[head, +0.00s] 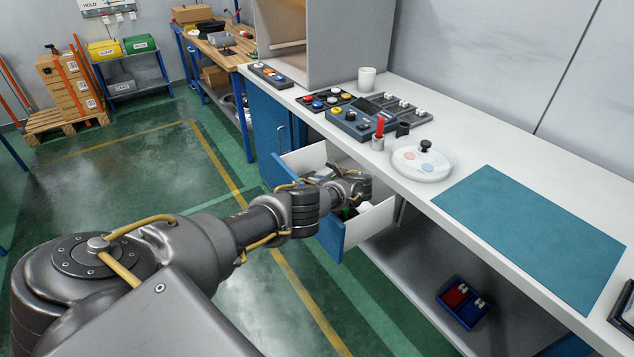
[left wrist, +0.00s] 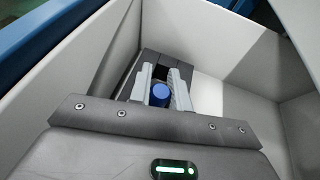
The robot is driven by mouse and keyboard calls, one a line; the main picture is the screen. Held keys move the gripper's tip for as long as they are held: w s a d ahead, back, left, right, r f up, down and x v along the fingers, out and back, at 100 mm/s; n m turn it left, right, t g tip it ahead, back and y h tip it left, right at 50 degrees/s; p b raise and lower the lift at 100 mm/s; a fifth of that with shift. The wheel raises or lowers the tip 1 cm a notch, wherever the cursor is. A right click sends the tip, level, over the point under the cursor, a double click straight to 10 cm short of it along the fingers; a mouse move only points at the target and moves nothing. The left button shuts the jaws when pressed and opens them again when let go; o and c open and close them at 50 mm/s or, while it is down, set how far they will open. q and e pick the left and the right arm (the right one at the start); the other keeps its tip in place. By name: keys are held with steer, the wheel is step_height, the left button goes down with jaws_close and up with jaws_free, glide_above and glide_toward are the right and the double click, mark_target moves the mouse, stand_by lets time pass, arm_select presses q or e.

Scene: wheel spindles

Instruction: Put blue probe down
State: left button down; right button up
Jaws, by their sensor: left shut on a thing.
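The blue probe (left wrist: 160,92) shows as a round blue end between the two grey fingers of my left gripper (left wrist: 162,80), which is shut on it. The rest of the probe is hidden from view. In the head view my left gripper (head: 352,187) is over the open drawer (head: 374,222), and its fingertips are hard to make out there. The wrist view shows the white drawer walls (left wrist: 230,45) around the fingers and a dark block just beyond the fingertips. I cannot tell whether the probe touches the drawer floor. My right gripper is not in view.
On the white counter above the drawer stand a red probe (head: 379,127) in a grey holder, a dark cup (head: 403,129), a device with buttons (head: 352,121), a round white dish (head: 421,164) and a mug (head: 367,78). A teal mat (head: 535,235) lies clear.

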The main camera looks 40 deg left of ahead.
arm_select(q)
steer(key=shift+s, duration=0.1)
steer(key=shift+f, duration=0.15)
steer(key=c, duration=1.3)
jaws_free()
